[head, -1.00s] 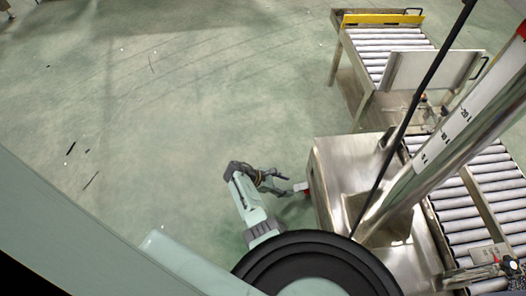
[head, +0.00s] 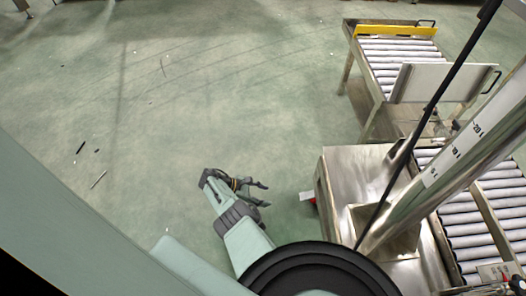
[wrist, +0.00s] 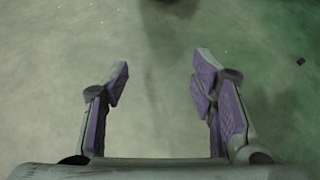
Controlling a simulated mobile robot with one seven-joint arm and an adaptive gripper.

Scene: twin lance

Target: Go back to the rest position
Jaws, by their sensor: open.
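My gripper (head: 264,194) is open and empty over the bare green floor, left of the steel cabinet (head: 338,170). In the wrist view my gripper (wrist: 160,82) shows its two fingers spread wide apart, with only floor between them.
A roller conveyor (head: 490,215) runs along the right of the cabinet. A second roller table (head: 395,60) with a yellow bar (head: 395,31) stands at the back right. The floor (head: 200,110) to the left is open, with a few small dark scraps (head: 80,148).

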